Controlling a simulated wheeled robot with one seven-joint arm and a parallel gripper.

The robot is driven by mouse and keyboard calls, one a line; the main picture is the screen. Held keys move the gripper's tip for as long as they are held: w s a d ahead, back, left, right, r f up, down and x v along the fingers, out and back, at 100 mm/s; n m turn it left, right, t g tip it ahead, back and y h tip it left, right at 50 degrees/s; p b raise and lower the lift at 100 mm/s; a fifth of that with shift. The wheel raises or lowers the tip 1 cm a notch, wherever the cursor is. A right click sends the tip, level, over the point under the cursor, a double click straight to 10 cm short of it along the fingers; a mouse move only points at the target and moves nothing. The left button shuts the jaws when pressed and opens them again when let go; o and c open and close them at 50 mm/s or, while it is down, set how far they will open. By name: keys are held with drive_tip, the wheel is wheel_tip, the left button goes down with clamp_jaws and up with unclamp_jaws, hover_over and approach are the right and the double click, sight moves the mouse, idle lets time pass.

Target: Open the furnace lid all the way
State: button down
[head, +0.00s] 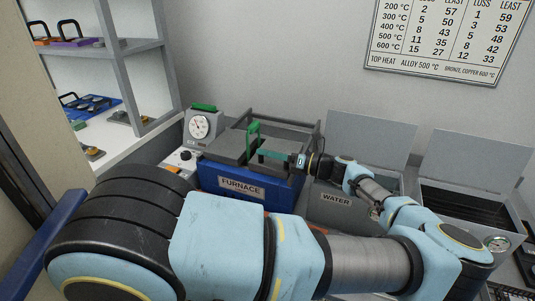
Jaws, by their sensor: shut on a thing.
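The furnace (238,185) is a blue box with a FURNACE label, standing left of the middle in the head view. Its lid (228,147) is a flat dark grey plate on top, and it looks level; I cannot tell how far it is open. An upright green handle (253,132) rises from the top. My gripper (265,154) reaches in from the right, over the furnace top, and is shut on the handle. The exact contact is small and hard to see.
A dial gauge (200,126) and a control panel (182,157) stand left of the furnace. The WATER tank (335,208) is to its right, with another open-lidded tank (470,200) beyond. Shelves (118,49) with trays stand at the left. My arm crosses the foreground.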

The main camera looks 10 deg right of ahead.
sight(277, 150)
drive_tip(key=w+d+b, duration=0.1)
drive_tip(key=w, duration=0.1)
drive_tip(key=w+d+b, duration=0.1)
drive_tip(key=w, duration=0.1)
drive_tip(key=w+d+b, duration=0.1)
drive_tip(key=w, duration=0.1)
drive_tip(key=shift+w+d, duration=0.25)
drive_tip(key=shift+w+d+r, duration=0.1)
drive_tip(key=shift+w, duration=0.05)
drive_tip(key=c, duration=0.8)
unclamp_jaws()
drive_tip(key=shift+o, duration=0.2)
drive_tip(key=shift+d, duration=0.1)
drive_tip(key=b+v, duration=0.3)
drive_tip(key=v, duration=0.7)
drive_tip(key=shift+d, duration=0.3)
